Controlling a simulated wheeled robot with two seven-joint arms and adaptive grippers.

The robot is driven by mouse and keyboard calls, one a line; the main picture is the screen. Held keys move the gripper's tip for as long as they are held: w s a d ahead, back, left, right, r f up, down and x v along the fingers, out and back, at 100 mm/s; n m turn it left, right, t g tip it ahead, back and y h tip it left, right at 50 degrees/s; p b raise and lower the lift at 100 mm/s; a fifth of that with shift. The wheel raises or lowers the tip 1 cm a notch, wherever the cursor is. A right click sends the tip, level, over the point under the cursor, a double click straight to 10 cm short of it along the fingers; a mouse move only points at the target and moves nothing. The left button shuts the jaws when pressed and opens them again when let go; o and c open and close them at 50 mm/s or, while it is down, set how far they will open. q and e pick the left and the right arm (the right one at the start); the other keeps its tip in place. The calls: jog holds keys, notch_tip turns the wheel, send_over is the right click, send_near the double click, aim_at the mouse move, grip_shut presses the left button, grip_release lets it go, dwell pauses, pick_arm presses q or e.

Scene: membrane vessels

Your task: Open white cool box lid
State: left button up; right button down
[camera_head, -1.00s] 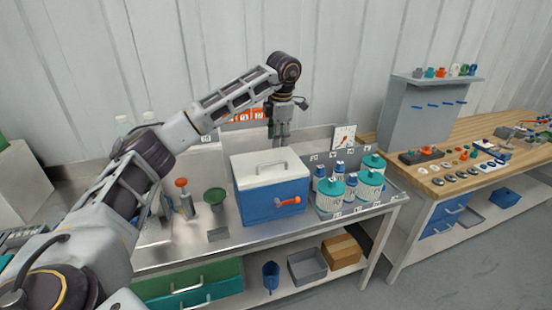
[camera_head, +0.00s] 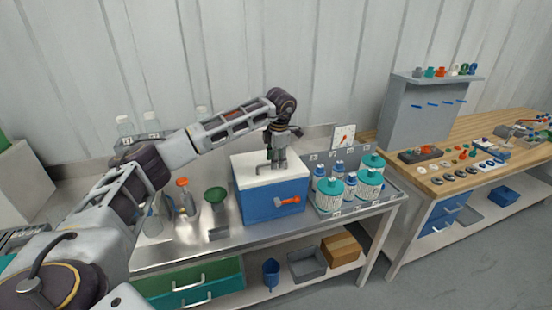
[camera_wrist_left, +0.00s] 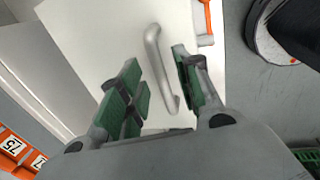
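The cool box (camera_head: 270,210) stands on the steel bench, a blue body with a white lid (camera_head: 255,172). The lid lies flat and shut. A grey bar handle (camera_wrist_left: 160,65) stands on the lid in the left wrist view. An orange-red latch (camera_head: 288,200) is on the box's front. My left gripper (camera_head: 276,165) points down at the lid from above. In the left wrist view its green-padded fingers (camera_wrist_left: 156,66) are apart, one on each side of the handle. I cannot tell whether they touch it. My right gripper is not in view.
Teal-lidded jars (camera_head: 330,193) and blue-capped bottles stand close to the right of the box. A dial gauge (camera_head: 343,136) is behind. Space above the lid is clear except for my arm.

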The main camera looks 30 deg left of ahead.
pick_arm(q)
grip_shut()
jog(key=shift+a+r, duration=0.1)
dwell(0.4)
